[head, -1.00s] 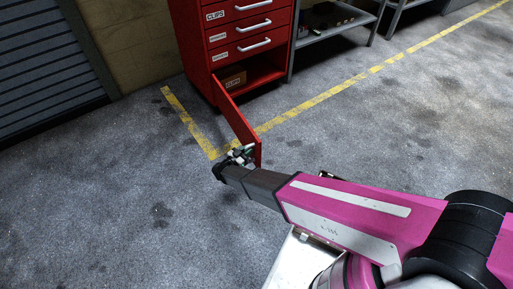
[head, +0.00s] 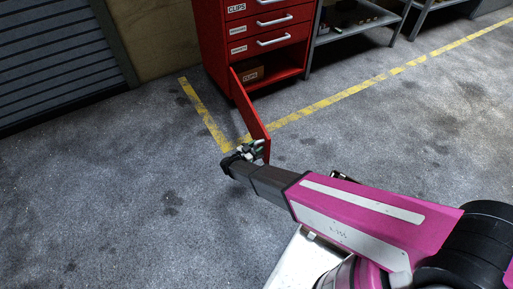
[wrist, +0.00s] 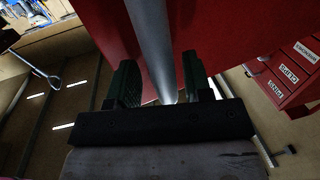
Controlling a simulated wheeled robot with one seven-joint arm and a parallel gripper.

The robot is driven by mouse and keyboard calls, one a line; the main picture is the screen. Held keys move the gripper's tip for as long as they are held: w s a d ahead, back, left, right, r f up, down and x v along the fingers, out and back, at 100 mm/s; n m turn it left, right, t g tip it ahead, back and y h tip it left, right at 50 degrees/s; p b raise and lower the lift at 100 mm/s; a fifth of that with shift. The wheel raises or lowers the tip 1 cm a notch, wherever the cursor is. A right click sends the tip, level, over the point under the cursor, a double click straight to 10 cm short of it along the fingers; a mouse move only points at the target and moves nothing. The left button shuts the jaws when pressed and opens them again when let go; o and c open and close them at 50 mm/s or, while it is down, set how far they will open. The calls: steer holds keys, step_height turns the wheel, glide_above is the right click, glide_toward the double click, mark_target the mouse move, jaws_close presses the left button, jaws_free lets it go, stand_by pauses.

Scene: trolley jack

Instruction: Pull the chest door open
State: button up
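The red tool chest (head: 262,40) stands at the top of the head view. Its lower door (head: 252,112) is swung well out, so the bottom compartment is open. My gripper (head: 250,150) is at the door's free end. In the wrist view, the pale handle bar (wrist: 152,45) runs between my two fingers (wrist: 160,85), in front of the red door face (wrist: 225,25). The fingers stand apart with a gap visible beside the bar. Finger contact with the bar is not clear.
Closed drawers (head: 270,22) with pale handles are above the compartment. A grey metal shelf (head: 350,28) stands right of the chest. A roller shutter (head: 55,55) is at left. The floor left of the door and around the yellow line (head: 340,97) is clear.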

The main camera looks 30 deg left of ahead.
steer(key=shift+a, duration=0.1)
steer(key=v, duration=1)
steer(key=shift+s, duration=0.4)
